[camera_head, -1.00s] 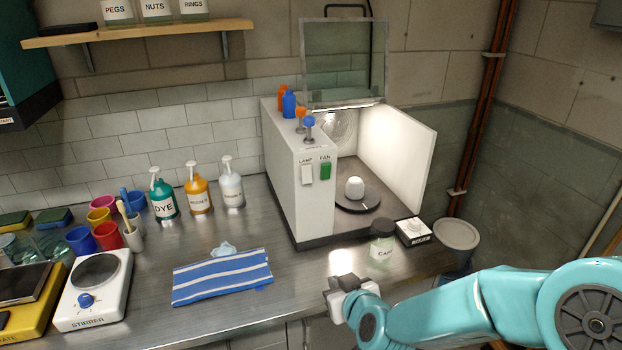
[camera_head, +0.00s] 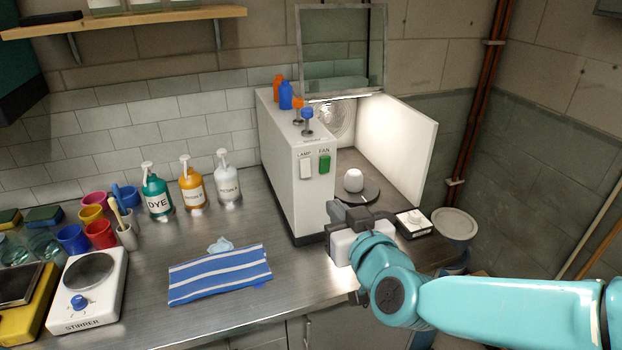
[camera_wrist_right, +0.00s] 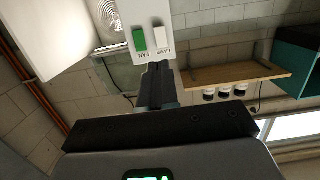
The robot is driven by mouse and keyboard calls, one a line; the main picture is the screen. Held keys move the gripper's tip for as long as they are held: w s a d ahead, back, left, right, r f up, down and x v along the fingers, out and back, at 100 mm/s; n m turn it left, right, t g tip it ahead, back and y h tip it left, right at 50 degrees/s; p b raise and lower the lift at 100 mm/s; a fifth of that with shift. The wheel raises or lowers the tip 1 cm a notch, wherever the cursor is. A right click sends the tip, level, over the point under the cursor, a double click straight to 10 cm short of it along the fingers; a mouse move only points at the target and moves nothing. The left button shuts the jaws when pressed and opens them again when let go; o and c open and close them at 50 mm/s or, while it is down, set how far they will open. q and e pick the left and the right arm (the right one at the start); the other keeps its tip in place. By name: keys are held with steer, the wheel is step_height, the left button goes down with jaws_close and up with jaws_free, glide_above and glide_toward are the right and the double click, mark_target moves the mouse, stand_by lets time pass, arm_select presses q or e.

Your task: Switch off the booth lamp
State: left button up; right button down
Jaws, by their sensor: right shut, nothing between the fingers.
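The booth (camera_head: 283,165) is a white box with its inside brightly lit. Its front panel carries a white rocker switch (camera_head: 306,169) under the label LAMP and a green switch (camera_head: 325,164) under FAN. In the right wrist view the white lamp switch (camera_wrist_right: 159,38) and the green fan switch (camera_wrist_right: 139,39) show just beyond my fingertips. My right gripper (camera_head: 338,210) is shut and empty, in front of and below the panel, to the right of the lamp switch. Its closed fingers also show in the right wrist view (camera_wrist_right: 157,70). My left gripper is not in view.
A white egg-like object (camera_head: 353,181) sits on a dark turntable (camera_head: 357,194) inside the booth. A small white device (camera_head: 413,222) lies to the right of my gripper. A striped cloth (camera_head: 220,274) and pump bottles (camera_head: 191,184) are to the left. Bench between cloth and booth is clear.

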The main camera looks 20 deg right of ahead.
mark_target(307, 171)
steer(key=w+p, duration=0.1)
steer(key=w, duration=0.3)
steer(key=w+f+p, duration=0.1)
steer(key=w, duration=0.4)
steer(key=w+f+p, duration=0.1)
steer(key=w, duration=0.3)
steer(key=shift+w+a, duration=0.15)
steer(key=shift+w, duration=0.25)
steer(key=shift+f, duration=0.1)
steer(key=t+b, duration=0.1)
steer(key=b, duration=0.5)
steer(key=f+t+b, duration=0.1)
steer(key=b, duration=0.5)
steer(key=shift+w+f+t, duration=0.15)
steer(key=shift+w+t, duration=0.1)
steer(key=shift+t, duration=0.15)
steer(key=shift+r+p, duration=0.6)
steer(key=shift+r, duration=0.1)
